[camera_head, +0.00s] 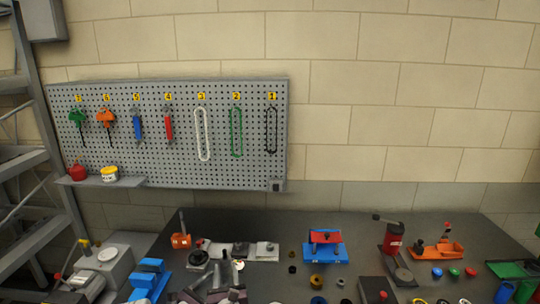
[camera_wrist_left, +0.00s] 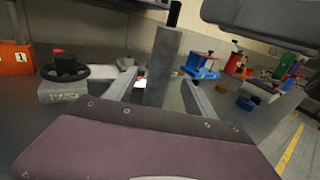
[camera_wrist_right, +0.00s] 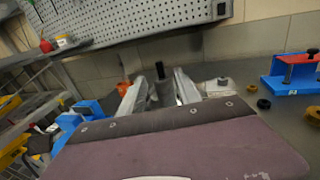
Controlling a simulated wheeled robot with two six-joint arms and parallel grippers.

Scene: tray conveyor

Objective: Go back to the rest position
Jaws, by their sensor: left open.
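My left gripper (camera_wrist_left: 163,82) shows in the left wrist view with its two grey fingers apart and nothing clearly held. My right gripper (camera_wrist_right: 160,78) shows in the right wrist view, also with its fingers apart. A grey post with a dark top stands between the fingers in each wrist view; I cannot tell what it is. In the head view both grippers are at the bottom edge, low over the near part of the dark table (camera_head: 285,225), close to each other and partly cut off. Their exact fingertips are hard to tell apart there.
A blue fixture with a red part (camera_head: 324,248) stands mid-table. An orange block (camera_head: 181,241) and a blue block (camera_head: 148,280) are on the left. A red grinder-like object (camera_head: 393,238) and an orange plane (camera_head: 437,248) are on the right. A pegboard (camera_head: 150,175) hangs behind.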

